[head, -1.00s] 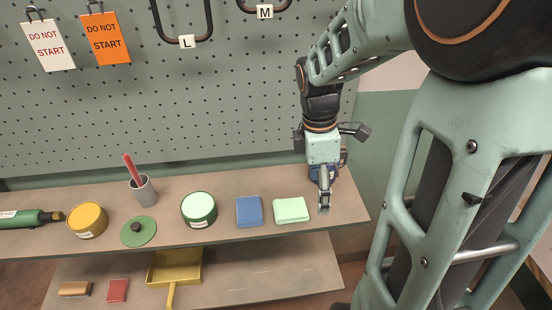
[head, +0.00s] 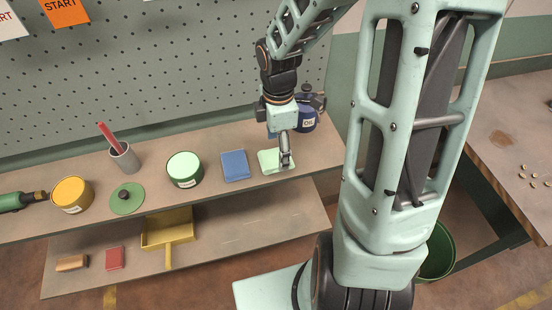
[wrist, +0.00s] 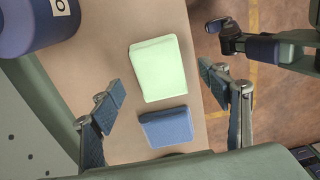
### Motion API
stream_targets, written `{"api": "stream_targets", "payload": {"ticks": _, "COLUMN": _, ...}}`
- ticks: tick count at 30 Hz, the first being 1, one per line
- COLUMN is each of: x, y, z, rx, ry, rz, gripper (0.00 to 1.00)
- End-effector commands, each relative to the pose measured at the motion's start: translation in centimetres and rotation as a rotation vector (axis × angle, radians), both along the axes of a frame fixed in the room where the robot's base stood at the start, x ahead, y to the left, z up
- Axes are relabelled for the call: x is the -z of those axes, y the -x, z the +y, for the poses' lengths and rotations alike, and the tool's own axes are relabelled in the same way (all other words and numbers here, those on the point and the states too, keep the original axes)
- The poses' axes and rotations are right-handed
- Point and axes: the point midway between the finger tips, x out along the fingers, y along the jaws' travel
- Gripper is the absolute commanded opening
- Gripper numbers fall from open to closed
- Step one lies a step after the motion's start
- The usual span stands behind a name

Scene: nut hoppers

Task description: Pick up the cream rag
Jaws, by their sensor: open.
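No clearly cream rag shows. A pale green folded rag (head: 268,164) lies on the upper shelf, with a folded blue rag (head: 235,165) to its left. My gripper (head: 286,163) is over the right part of the pale green rag in the head view and hides some of it. In the wrist view my gripper (wrist: 162,91) is open and empty. The pale green rag (wrist: 160,68) shows between the spread fingers, with the blue rag (wrist: 167,127) below it in the picture. I cannot tell the exact height of the fingers above the rag.
A dark blue oil can (head: 306,121) stands right behind my gripper. A red rag (head: 115,258) and yellow dustpan (head: 166,231) lie on the lower shelf.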

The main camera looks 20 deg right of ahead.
Motion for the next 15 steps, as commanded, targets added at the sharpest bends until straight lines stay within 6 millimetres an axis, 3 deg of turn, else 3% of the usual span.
{"api": "stream_targets", "payload": {"ticks": 6, "x": 2.8, "y": 0.0, "z": 0.0, "rx": 0.000, "ry": 0.000, "rz": 0.003, "gripper": 0.70}}
{"api": "stream_targets", "payload": {"ticks": 15, "x": 3.2, "y": -0.1, "z": -0.1, "rx": 0.001, "ry": 0.001, "rz": 0.000, "gripper": 0.70}}
